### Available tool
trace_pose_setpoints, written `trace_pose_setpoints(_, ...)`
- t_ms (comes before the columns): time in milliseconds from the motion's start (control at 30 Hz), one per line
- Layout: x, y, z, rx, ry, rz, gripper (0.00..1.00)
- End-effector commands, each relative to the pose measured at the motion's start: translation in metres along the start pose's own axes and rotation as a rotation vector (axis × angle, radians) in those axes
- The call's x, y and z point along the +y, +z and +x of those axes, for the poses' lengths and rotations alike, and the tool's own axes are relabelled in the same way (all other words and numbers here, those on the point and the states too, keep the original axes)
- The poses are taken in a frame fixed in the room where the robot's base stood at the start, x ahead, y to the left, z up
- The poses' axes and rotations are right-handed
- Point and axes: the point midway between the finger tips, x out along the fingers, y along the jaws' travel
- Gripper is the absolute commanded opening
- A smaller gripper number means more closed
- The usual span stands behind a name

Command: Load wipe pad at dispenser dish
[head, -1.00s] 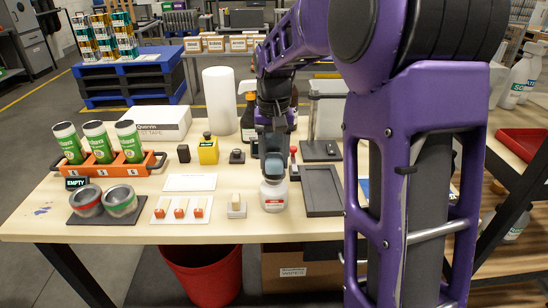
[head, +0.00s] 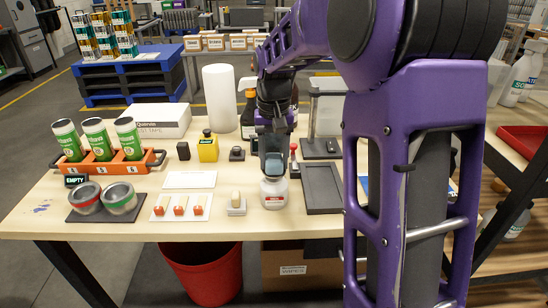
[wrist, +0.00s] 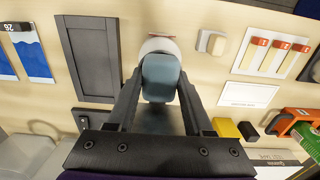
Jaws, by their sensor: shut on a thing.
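My gripper (head: 273,148) is shut on a blue-grey wipe pad (head: 274,166), with one dark finger on each side of it. The pad points down at the top of a white dispenser bottle (head: 274,194) with a red label near the table's front edge. In the wrist view the pad (wrist: 160,80) overlaps the white dispenser (wrist: 158,46) and hides most of its top dish. I cannot tell whether the pad touches the dish or hovers just above it.
A dark tray (head: 321,188) lies close to the right of the dispenser. A small white holder (head: 236,205) and a plate with red-ended stamps (head: 180,208) are to the left. Behind stand a yellow bottle (head: 208,147) and a red-handled tool (head: 294,160). A red bin (head: 207,272) is below.

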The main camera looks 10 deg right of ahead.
Motion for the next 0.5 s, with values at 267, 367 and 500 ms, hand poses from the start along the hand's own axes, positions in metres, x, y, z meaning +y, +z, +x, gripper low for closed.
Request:
trace_pose_setpoints(267,0.0000,0.0001,0.0040,0.000,0.000,0.000,0.07)
trace_pose_setpoints(367,0.0000,0.0001,0.0053,-0.001,0.000,0.000,0.07)
trace_pose_setpoints(500,0.0000,0.0001,0.0070,-0.001,0.000,0.000,0.07)
